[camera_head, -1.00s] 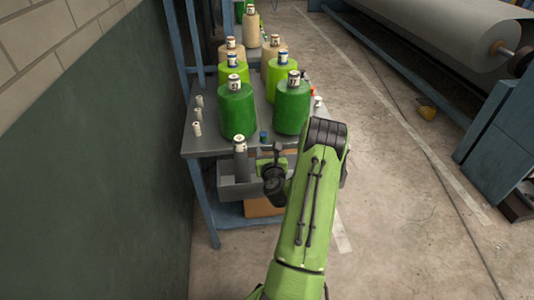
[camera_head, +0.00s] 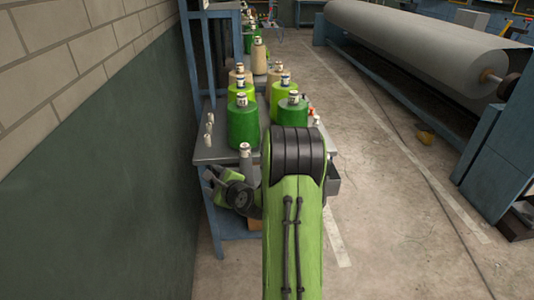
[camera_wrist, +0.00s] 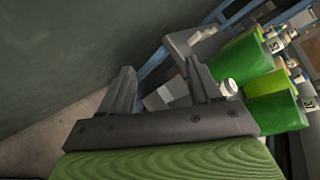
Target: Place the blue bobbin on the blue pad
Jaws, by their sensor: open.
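I cannot make out the blue bobbin or the blue pad in either current view; my arm covers part of the table's front. My gripper (camera_head: 208,176) is at the table's near left corner, by the wall. In the wrist view my gripper (camera_wrist: 160,86) has its two fingers spread apart with nothing held between them.
The grey table (camera_head: 212,150) holds several green and tan yarn cones, including a dark green cone (camera_head: 243,124). Small white bobbins (camera_head: 209,130) stand along its left edge. A green wall (camera_head: 100,220) is close on the left.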

